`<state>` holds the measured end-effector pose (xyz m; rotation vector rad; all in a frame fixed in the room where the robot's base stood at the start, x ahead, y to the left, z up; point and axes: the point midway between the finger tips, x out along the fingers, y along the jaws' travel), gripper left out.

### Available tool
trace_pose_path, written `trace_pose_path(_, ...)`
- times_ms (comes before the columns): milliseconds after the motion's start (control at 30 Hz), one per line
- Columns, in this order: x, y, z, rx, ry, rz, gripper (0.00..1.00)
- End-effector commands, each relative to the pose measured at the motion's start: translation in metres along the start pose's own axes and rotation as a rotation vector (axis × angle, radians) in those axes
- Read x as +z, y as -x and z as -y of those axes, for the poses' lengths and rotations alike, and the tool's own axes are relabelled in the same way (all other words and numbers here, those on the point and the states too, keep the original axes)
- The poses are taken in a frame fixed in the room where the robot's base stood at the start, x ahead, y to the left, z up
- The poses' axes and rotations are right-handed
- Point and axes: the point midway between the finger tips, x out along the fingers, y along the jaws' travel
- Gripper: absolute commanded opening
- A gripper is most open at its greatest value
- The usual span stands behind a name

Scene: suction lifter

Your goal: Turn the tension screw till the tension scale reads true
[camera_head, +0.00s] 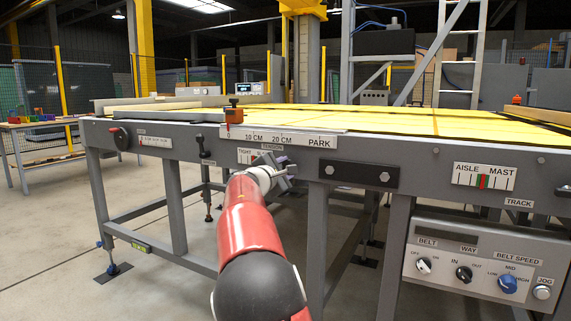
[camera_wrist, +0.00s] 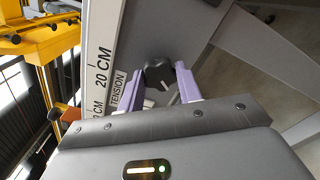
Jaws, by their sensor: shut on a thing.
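The tension screw is a dark knob (camera_wrist: 157,72) with a white pointer line, seen in the wrist view on the grey side rail. My gripper (camera_head: 284,167) reaches the rail under the TENSION label (camera_head: 271,149). In the wrist view its two purple fingers (camera_wrist: 161,78) stand on either side of the knob, shut on it. In the head view my gripper hides the knob. The tension scale (camera_head: 246,157) is a small white plate reading TIGHT at its left, with a red mark. Its right part is covered by my gripper, so the full reading cannot be told.
To the right are an AISLE MAST scale (camera_head: 484,177) and a belt control panel (camera_head: 482,262). A table leg stands close right of my arm.

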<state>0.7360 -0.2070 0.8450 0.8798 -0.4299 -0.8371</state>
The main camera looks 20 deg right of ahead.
Motion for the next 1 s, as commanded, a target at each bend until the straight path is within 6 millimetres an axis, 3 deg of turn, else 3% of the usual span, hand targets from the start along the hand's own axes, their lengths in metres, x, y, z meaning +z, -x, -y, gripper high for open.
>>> trace_pose_path(500,-0.0005,0.0006,-0.0018,0.000,0.446,-0.003,0.12)
trace_pose_path(1000,-0.0022,0.0007,0.0007,0.001,0.628,-0.004,0.12)
